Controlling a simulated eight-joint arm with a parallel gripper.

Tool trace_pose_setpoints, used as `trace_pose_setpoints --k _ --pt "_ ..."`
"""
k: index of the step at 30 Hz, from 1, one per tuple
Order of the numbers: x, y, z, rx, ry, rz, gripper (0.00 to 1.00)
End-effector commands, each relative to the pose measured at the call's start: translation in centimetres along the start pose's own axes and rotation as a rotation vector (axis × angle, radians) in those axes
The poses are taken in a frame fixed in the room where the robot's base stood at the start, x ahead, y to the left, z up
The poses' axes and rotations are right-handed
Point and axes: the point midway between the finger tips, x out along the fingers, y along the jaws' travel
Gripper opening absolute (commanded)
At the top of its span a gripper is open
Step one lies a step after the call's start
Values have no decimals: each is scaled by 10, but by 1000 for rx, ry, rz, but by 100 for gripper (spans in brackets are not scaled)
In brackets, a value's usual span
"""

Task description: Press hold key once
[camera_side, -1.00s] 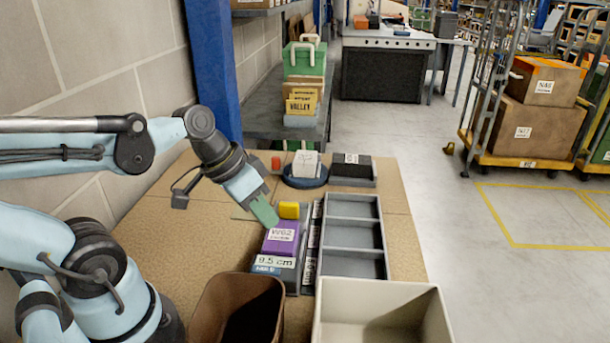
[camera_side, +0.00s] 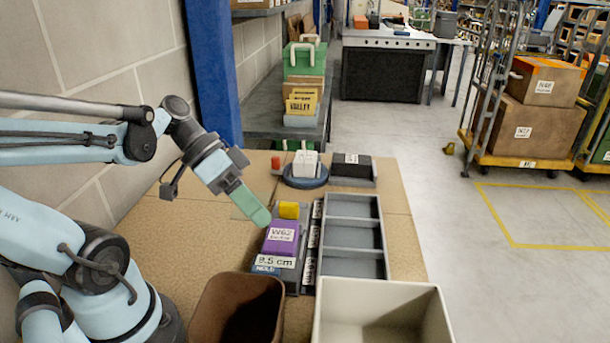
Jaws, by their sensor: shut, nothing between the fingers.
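My gripper (camera_side: 261,216) has green fingers, shut and empty. It is tilted down to the right, its tips just left of the yellow block and the purple box; I cannot tell its exact height. The purple box (camera_side: 281,238), labelled W62, lies on a grey measuring device (camera_side: 292,275). A white readout (camera_side: 275,261), seeming to read 8.5 cm, is at the device's front. Below it is a small blue panel (camera_side: 266,269) with lettering that looks like HOLD. The yellow block (camera_side: 289,210) is at the device's far end. I cannot tell whether any key is pressed.
A grey three-compartment tray (camera_side: 353,203) is right of the device. A brown bin (camera_side: 207,300) and a cream bin (camera_side: 322,326) stand in front. Behind are a round blue base (camera_side: 291,182) with a white block, a dark box (camera_side: 357,167) and a red item (camera_side: 276,162).

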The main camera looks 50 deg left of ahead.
Motion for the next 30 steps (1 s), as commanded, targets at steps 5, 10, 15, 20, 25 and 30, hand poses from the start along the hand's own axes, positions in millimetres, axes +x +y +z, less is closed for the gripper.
trace_pose_setpoints --k 5,10,15,20,25,30 --pt "9 -7 6 0 0 -1 0" --pt "21 -15 15 0 0 -1 0" --pt "31 -23 22 0 0 -1 0" --pt "40 -29 30 0 0 -1 0" --pt "49 -36 35 -1 0 -1 0" --pt "55 -41 40 -1 0 -1 0"
